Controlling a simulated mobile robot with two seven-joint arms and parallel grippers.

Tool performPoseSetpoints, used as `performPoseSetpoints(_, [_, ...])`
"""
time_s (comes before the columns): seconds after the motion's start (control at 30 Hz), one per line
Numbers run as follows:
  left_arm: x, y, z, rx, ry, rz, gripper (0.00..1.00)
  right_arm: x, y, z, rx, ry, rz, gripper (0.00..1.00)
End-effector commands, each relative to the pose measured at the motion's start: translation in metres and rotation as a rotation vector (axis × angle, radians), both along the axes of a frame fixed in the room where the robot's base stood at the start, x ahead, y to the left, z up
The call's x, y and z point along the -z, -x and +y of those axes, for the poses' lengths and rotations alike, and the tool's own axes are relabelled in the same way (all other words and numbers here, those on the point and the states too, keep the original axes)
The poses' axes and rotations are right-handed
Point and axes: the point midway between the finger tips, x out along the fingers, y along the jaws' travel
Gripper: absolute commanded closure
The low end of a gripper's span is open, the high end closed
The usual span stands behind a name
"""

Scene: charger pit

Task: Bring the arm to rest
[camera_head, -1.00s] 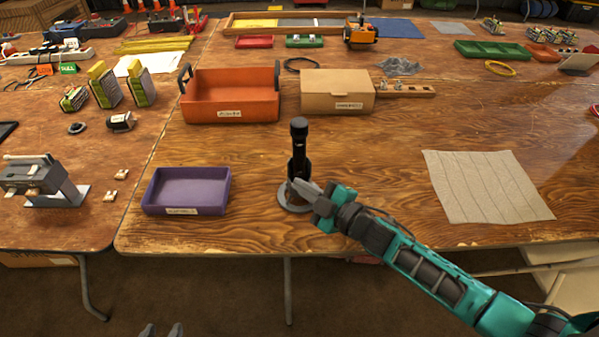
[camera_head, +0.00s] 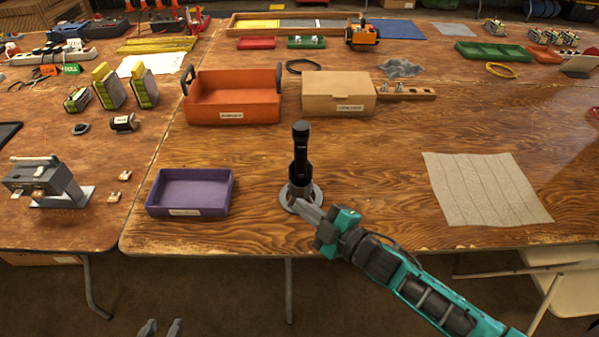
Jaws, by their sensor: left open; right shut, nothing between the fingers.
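A black flashlight (camera_head: 301,152) stands upright in a dark holder with a round grey base (camera_head: 313,199) near the front edge of the table. My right gripper (camera_head: 306,209), on the teal arm from the lower right, is shut and empty. Its fingertips overlap the front of the round base in the picture; I cannot tell whether they touch it. My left gripper (camera_head: 161,328) shows only as two spread fingertips at the bottom edge, open and empty, below the table edge in the picture.
A purple tray (camera_head: 190,209) lies left of the holder. An orange bin (camera_head: 232,116) and a cardboard box (camera_head: 337,104) stand behind. A grey cloth (camera_head: 486,188) lies at the right. The wood between the holder and the cloth is clear.

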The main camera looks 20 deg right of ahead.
Motion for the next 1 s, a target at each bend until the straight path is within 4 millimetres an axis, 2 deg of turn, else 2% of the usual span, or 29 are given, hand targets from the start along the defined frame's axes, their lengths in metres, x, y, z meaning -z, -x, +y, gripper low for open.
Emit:
performPoseSetpoints(0.27, [0.0, 0.0, 0.0, 0.0, 0.0, 0.0, 0.57, 0.002, 0.004, 0.0, 0.022, -0.026, 0.027, 1.0])
performPoseSetpoints(0.37, [0.0, 0.0, 0.0, 0.0, 0.0, 0.001, 0.57, 0.013, 0.021, -0.005, 0.109, -0.114, 0.132, 1.0])
performPoseSetpoints(0.6, [0.0, 0.001, 0.0, 0.0, 0.0, 0.002, 0.57, 0.054, 0.098, -0.027, 0.427, -0.43, 0.547, 1.0])
performPoseSetpoints(0.7, [0.001, 0.002, 0.0, 0.0, 0.001, 0.003, 0.57, 0.065, 0.125, -0.032, 0.516, -0.516, 0.672, 1.0])
performPoseSetpoints(0.8, [0.001, 0.002, 0.0, 0.0, 0.0, 0.005, 0.57, 0.07, 0.141, -0.035, 0.564, -0.562, 0.742, 1.0])
performPoseSetpoints(1.0, [0.002, 0.003, 0.0, 0.0, 0.0, 0.006, 0.57, 0.071, 0.144, -0.035, 0.576, -0.574, 0.762, 1.0])
